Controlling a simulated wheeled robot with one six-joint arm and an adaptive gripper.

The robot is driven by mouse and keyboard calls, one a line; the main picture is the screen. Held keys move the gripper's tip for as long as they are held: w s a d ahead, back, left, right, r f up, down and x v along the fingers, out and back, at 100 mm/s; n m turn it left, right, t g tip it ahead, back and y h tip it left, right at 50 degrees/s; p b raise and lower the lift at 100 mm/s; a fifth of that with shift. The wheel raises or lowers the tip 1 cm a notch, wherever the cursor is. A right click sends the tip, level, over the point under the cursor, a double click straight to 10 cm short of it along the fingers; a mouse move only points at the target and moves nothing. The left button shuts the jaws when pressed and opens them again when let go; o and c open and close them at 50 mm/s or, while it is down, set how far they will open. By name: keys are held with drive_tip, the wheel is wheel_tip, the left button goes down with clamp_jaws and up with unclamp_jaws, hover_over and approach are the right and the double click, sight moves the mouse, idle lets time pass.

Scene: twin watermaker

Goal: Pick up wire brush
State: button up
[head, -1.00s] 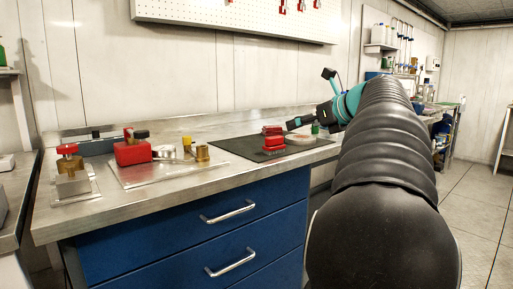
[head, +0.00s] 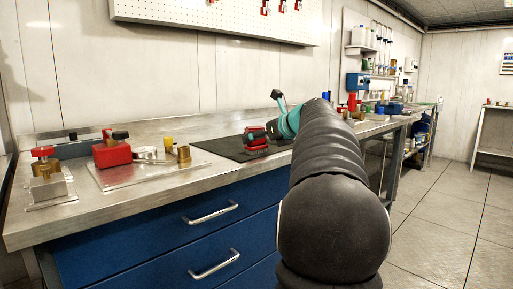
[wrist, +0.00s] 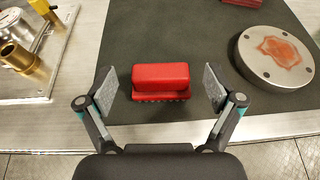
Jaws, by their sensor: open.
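The wire brush has a red block body with dark bristles along its lower edge. It lies on the dark mat, in the middle of the wrist view (wrist: 160,77). In the head view the brush (head: 256,150) is on the mat left of my arm. My gripper (wrist: 160,87) is open, with one pad on each side of the brush and a gap to it on both sides. Nothing is held. In the head view my arm and teal wrist partly hide the gripper.
A grey round flange (wrist: 275,56) with a rusty patch lies right of the brush. Another red object (wrist: 241,2) is at the wrist view's top edge. A metal plate with brass fittings (wrist: 20,60) is at left. The dark mat (wrist: 200,115) is otherwise clear around the brush.

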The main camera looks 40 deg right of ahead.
drive_tip(key=shift+x, duration=0.8)
drive_tip(key=c, duration=1.3)
drive_tip(key=shift+r, duration=0.1)
